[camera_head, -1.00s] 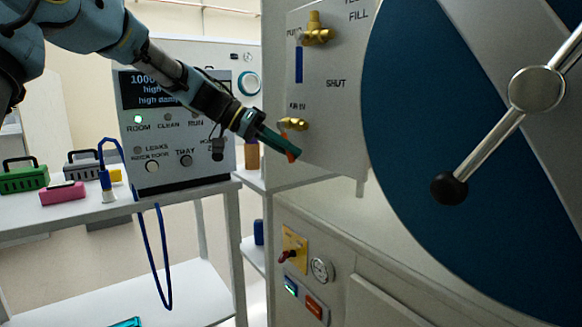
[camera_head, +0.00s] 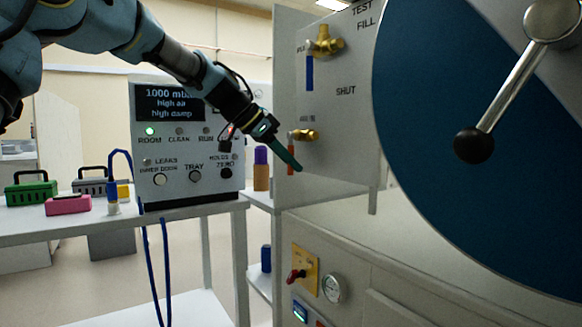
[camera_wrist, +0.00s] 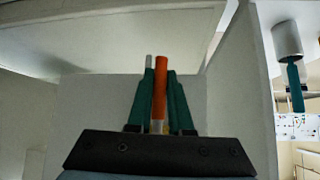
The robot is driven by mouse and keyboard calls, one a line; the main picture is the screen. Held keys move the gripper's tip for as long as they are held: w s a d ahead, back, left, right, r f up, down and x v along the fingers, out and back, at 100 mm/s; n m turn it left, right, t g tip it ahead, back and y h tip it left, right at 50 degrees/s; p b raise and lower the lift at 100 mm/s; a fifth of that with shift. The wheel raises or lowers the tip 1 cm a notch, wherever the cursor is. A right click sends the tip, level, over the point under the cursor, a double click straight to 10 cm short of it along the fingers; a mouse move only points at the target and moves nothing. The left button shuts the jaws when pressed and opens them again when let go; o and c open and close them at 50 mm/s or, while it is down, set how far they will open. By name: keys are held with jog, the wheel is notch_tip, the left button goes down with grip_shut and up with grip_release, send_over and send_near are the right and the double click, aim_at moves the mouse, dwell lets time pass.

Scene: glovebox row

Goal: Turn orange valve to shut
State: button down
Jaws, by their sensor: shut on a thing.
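The orange valve is a brass fitting (camera_head: 305,135) labelled for air on the grey side panel, with an orange lever (camera_head: 291,168). The lever hangs roughly straight down, partly hidden by my green fingers. My gripper (camera_head: 295,165) reaches it from the upper left and is shut on the lever. In the wrist view the orange lever (camera_wrist: 160,85) stands between the two green fingers (camera_wrist: 160,100), its end showing above them. The word SHUT is printed on the panel, up and to the right of this valve.
A second brass valve (camera_head: 325,42) with a blue lever (camera_head: 309,72) sits above. A large blue round door with a bar handle (camera_head: 505,95) is at right. A control box (camera_head: 185,145) stands on the left bench, beside a green case (camera_head: 31,190) and a pink block (camera_head: 68,204).

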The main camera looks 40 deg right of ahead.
dwell(0.3)
jog(key=c, duration=0.8)
grip_release()
jog(key=shift+c, duration=0.2)
jog(key=shift+w+r, duration=0.1)
jog(key=v, duration=1)
jog(key=shift+a+r, duration=0.25)
